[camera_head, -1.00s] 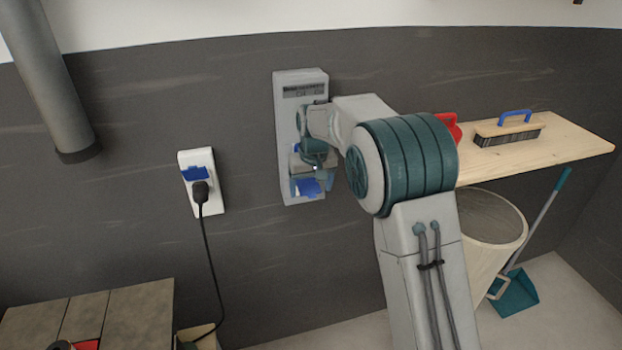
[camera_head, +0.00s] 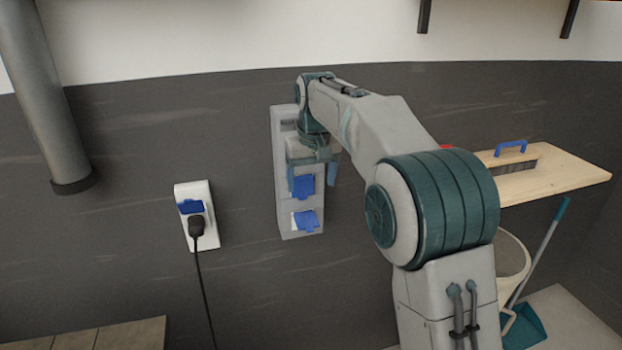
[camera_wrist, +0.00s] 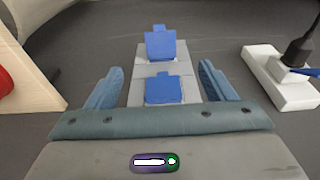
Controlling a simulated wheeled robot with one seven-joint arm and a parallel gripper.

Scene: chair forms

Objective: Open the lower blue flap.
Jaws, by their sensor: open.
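The lower blue flap (camera_head: 306,222) is near the bottom of a tall grey wall box (camera_head: 285,215). Its bottom edge seems to stand out a little, but I cannot tell how far. In the wrist view it is the farther flap (camera_wrist: 160,46). The upper blue flap (camera_head: 303,188) sits above it and is the nearer flap in the wrist view (camera_wrist: 164,90). My gripper (camera_head: 311,187) points down in front of the box, its fingers apart and empty. They appear either side of the upper flap, above the lower one. Contact with the box cannot be told.
A white socket (camera_head: 183,225) with a black plug and hanging cable is on the wall to the left. A wooden shelf (camera_head: 570,176) with a brush (camera_head: 515,158) is to the right, above a bin (camera_head: 512,265). The wall between socket and box is clear.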

